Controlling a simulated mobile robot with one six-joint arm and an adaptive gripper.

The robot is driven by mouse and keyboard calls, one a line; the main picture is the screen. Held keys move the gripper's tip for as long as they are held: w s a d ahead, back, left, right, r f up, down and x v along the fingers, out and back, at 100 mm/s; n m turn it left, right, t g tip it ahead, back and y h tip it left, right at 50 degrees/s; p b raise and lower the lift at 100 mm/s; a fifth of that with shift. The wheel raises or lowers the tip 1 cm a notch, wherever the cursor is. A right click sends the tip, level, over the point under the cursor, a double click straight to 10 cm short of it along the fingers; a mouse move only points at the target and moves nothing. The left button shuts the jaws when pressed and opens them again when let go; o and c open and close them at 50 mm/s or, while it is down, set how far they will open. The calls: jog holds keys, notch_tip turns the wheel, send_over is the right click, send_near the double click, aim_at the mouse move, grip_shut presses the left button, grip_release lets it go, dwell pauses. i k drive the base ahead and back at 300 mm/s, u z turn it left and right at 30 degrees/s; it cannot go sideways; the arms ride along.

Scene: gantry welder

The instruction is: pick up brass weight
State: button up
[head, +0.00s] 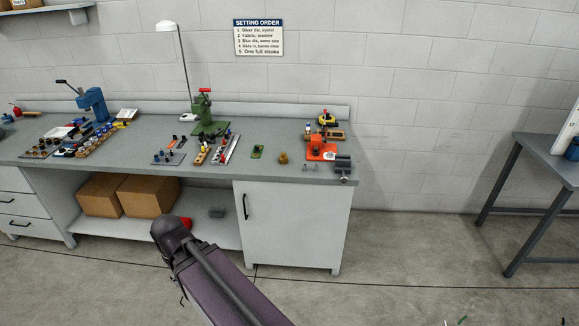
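A small brass-coloured cylinder, which looks like the brass weight (283,158), stands upright on the workbench (265,172), right of centre on the top. It is between a small green block (257,152) and an orange tool (320,149). Nothing is touching it that I can see. My arm rises from the bottom of the head view, in front of the bench and below its top. I cannot make out my gripper's fingers in this view.
A green press (204,112), a blue press (94,103), a lamp (168,27) and small racks of parts crowd the bench to the left. A grey vise-like piece (343,164) is at the right corner. Cardboard boxes (148,196) sit on the lower shelf. Open floor separates another table (545,160).

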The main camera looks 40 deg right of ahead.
aim_at(283, 158)
jog(key=u, duration=0.3)
jog(key=k, duration=0.3)
jog(key=z, duration=1.8)
jog(key=i, duration=1)
jog(key=z, duration=0.05)
jog(key=k, duration=0.3)
jog(key=z, duration=0.1)
